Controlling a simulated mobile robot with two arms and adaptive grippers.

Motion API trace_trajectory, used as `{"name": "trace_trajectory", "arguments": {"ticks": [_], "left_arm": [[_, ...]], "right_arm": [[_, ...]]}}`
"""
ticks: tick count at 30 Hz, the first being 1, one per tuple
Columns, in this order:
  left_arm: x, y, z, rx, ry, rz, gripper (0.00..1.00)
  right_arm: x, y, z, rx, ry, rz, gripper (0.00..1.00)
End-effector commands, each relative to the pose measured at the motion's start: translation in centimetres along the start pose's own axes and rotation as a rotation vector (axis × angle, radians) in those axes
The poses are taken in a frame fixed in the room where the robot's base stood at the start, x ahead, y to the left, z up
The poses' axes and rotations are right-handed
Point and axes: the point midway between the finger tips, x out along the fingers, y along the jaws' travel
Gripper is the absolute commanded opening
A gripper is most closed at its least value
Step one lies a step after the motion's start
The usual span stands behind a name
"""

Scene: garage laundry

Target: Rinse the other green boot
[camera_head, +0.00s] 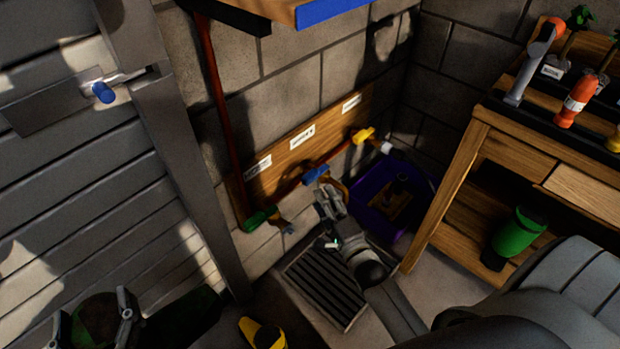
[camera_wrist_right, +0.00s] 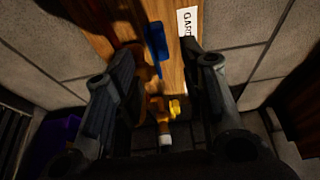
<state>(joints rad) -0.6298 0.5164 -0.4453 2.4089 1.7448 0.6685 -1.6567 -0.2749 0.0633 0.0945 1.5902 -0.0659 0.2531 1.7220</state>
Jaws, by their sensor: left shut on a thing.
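My left gripper (camera_head: 92,312) is at the bottom left of the head view, with its fingers on either side of a dark green boot (camera_head: 100,322). It is shut on this boot, which is in deep shadow and partly cut off. My right gripper (camera_head: 331,203) is at the wall taps, close to the tap with the blue handle (camera_head: 315,175). In the right wrist view its fingers (camera_wrist_right: 157,85) are apart, with the blue handle (camera_wrist_right: 157,42) showing in the gap. I cannot tell whether they touch it. The floor drain grate (camera_head: 322,287) lies below.
A green-handled tap (camera_head: 260,219) and a yellow-handled tap (camera_head: 363,135) flank the blue one. A purple tub (camera_head: 385,212) stands in the corner. A wooden bench (camera_head: 455,180) is at right, with a green object (camera_head: 517,233) on its lower shelf. A yellow object (camera_head: 262,334) is at the bottom.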

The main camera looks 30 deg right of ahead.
Motion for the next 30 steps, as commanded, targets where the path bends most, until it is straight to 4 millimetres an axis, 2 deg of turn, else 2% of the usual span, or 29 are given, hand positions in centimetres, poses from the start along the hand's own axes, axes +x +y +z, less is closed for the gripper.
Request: {"name": "trace_trajectory", "arguments": {"ticks": [9,15,21,30], "left_arm": [[0.0,0.0,1.2,-0.001,0.004,0.0,0.06],[0.0,0.0,1.8,-0.001,0.004,0.0,0.06],[0.0,0.0,2.0,-0.001,0.004,0.0,0.06],[0.0,0.0,2.0,-0.001,0.004,0.0,0.06]], "right_arm": [[6.0,0.1,0.0,-0.001,0.0,-0.002,0.38],[8.6,0.1,0.0,-0.001,0.0,0.0,0.38],[9.8,0.1,0.0,-0.001,0.0,0.002,0.38],[9.9,0.0,0.0,-0.001,0.0,0.002,0.38]]}}
